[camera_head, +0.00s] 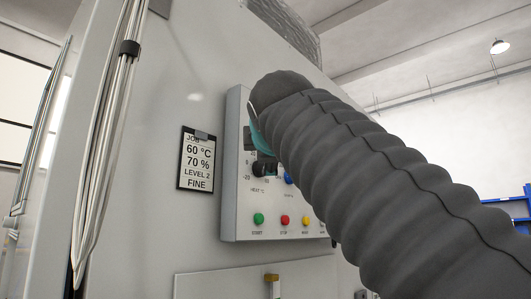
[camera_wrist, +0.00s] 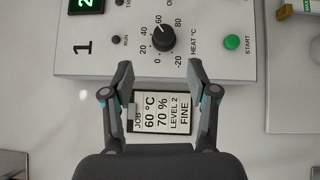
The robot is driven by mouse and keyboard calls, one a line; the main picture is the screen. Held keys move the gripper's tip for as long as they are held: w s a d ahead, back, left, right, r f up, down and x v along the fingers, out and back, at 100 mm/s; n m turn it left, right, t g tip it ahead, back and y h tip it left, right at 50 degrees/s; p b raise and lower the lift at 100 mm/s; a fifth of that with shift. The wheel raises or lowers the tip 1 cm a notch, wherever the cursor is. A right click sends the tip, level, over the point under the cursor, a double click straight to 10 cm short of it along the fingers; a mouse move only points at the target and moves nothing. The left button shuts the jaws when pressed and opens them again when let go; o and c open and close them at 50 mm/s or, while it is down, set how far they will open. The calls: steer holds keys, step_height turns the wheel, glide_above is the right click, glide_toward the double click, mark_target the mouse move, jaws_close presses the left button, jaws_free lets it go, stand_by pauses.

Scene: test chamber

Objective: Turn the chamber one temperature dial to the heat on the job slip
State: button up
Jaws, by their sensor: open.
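The black heat dial (camera_wrist: 163,38) is on the panel marked 1 in the wrist view, with a scale from -20 to 80 °C around it. Its pale mark seems to lie on the side near 60, but is too small to be sure. The job slip (camera_head: 197,159) reads 60 °C, 70 %, LEVEL 2, FINE; it also shows in the wrist view (camera_wrist: 162,112). My gripper (camera_wrist: 160,70) is open, its fingertips apart on either side below the dial, with nothing between them. In the head view my arm hides most of the gripper and panel.
The control panel (camera_head: 232,218) stands out from the chamber wall. A green START button (camera_wrist: 232,42) is right of the dial in the wrist view. Red (camera_head: 285,220) and yellow (camera_head: 306,221) buttons sit along the panel's lower edge. Cables (camera_head: 103,130) run down the wall at left.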

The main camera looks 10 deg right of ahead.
steer(key=shift+s+a, duration=0.15)
steer(key=shift+s, duration=0.85)
steer(key=w+d+f+n+t+h+b, duration=0.1)
steer(key=w+d+f+n+h+b, duration=0.3)
steer(key=d, duration=0.7)
steer(key=w+d+f+m+t+h+b, duration=0.15)
steer(key=w+d+f, duration=0.4)
steer(key=d, duration=0.55)
steer(key=n+y, duration=2.4)
glide_toward(257, 167)
steer(key=shift+n+t+y, duration=0.25)
steer(key=shift+t+y, duration=0.1)
steer(key=p+x, duration=0.1)
steer(key=x, duration=0.1)
steer(key=d+p+x, duration=0.1)
steer(key=p+x, duration=0.1)
steer(key=x, duration=0.1)
steer(key=w+p+x, duration=0.1)
steer(key=x, duration=0.2)
steer(key=shift+d+p, duration=0.15)
steer(key=shift+p, duration=0.15)
